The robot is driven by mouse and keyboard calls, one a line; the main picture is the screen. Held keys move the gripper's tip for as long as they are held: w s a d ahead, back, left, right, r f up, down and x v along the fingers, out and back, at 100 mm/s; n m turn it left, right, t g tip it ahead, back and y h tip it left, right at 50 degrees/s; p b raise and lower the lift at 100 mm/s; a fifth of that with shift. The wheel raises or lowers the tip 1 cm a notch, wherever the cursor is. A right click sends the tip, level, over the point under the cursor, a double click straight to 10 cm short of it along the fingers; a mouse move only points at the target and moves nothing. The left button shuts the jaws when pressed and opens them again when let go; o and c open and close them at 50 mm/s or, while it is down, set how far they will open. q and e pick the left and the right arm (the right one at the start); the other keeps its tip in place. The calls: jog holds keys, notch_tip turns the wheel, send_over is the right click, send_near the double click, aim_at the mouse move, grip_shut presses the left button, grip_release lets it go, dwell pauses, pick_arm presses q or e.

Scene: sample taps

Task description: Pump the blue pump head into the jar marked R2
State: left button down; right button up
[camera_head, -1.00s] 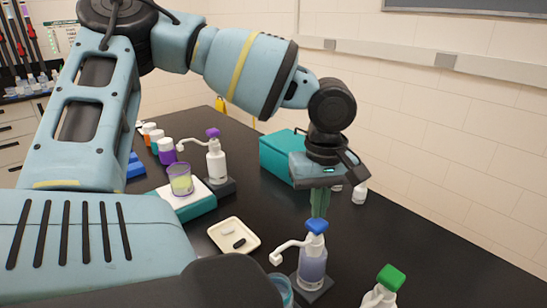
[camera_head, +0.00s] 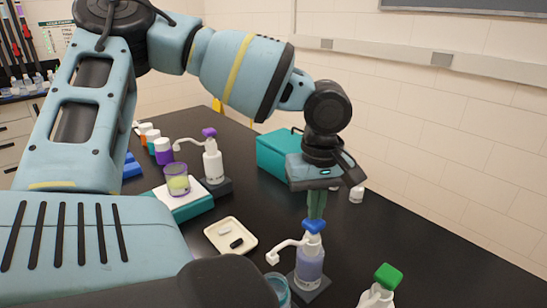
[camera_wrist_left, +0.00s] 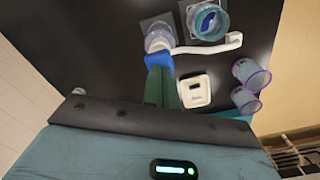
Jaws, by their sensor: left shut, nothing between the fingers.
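The blue pump head (camera_head: 314,226) tops a white pump on a clear bottle of bluish liquid (camera_head: 309,265), upright on a dark square base. Its white spout points left, towards a teal-rimmed jar (camera_head: 278,290) that is partly cut off by my arm. No R2 mark is readable on it. My left gripper (camera_head: 316,216) points down, shut and empty, with its green fingertips at the top of the blue pump head. In the left wrist view the fingertips (camera_wrist_left: 158,70) meet the blue head (camera_wrist_left: 159,60), though exact contact is unclear. My right gripper is out of view.
A green-headed bottle (camera_head: 386,280) stands at the lower right. A cream tray (camera_head: 251,232) with small items lies left of the pump. Behind are a purple-headed pump (camera_head: 212,165), a cup of yellowish liquid (camera_head: 177,180) and a teal box (camera_head: 275,155). The black table is clear at right.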

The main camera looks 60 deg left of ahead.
pick_arm(q)
jog(key=shift+f, duration=0.45)
jog(key=shift+f+b, duration=0.35)
jog(key=shift+f, duration=0.25)
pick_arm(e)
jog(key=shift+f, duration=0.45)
pick_arm(q)
jog(key=shift+r, duration=0.1)
jog(key=shift+r+p, duration=0.4)
jog(key=shift+r, duration=1)
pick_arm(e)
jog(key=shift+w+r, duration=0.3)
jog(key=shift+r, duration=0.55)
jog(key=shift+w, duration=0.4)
pick_arm(q)
jog(key=shift+r, duration=0.1)
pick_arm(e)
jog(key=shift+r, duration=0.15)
